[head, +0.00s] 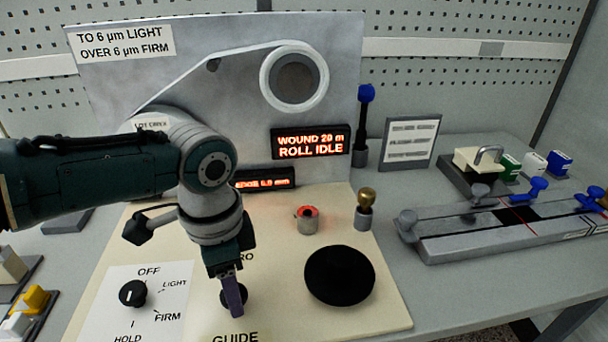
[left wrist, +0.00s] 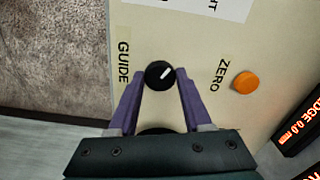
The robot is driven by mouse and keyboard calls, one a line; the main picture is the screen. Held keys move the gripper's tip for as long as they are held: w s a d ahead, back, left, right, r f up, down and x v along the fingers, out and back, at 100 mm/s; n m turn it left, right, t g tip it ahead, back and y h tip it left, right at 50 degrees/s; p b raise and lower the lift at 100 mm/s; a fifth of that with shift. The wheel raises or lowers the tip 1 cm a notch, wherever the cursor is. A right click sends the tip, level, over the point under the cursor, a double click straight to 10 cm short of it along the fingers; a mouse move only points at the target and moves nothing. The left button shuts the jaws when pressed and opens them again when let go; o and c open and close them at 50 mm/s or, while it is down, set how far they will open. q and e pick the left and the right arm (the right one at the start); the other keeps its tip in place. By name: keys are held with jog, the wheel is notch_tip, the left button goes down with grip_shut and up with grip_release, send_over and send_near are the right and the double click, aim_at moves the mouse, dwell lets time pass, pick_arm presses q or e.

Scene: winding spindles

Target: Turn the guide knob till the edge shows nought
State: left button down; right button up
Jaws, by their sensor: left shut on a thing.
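The black guide knob (head: 245,295) sits on the cream panel, above the word GUIDE, partly hidden by my left gripper (head: 234,308). In the left wrist view, the knob (left wrist: 156,70) with its white pointer lies between the two purple fingertips of my left gripper (left wrist: 160,82), which is shut on it. The edge display (head: 264,180) is partly covered by my arm in the head view; in the left wrist view the edge display (left wrist: 302,124) is cut off and seems to read 0.0 mm. My right gripper is not in view.
An orange button (left wrist: 246,83) stands by the word ZERO. A mode dial (head: 132,293), a red-topped button (head: 307,218) and a large black disc (head: 339,275) share the panel. The roll display (head: 311,142) reads WOUND 20 m, ROLL IDLE. A grey rail fixture (head: 470,240) stands right.

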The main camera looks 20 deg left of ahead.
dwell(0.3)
pick_arm(q)
jog(key=shift+c, duration=1.7)
grip_release()
notch_tip(320, 180, up, 10)
jog(key=p, duration=0.2)
jog(key=shift+p, duration=0.3)
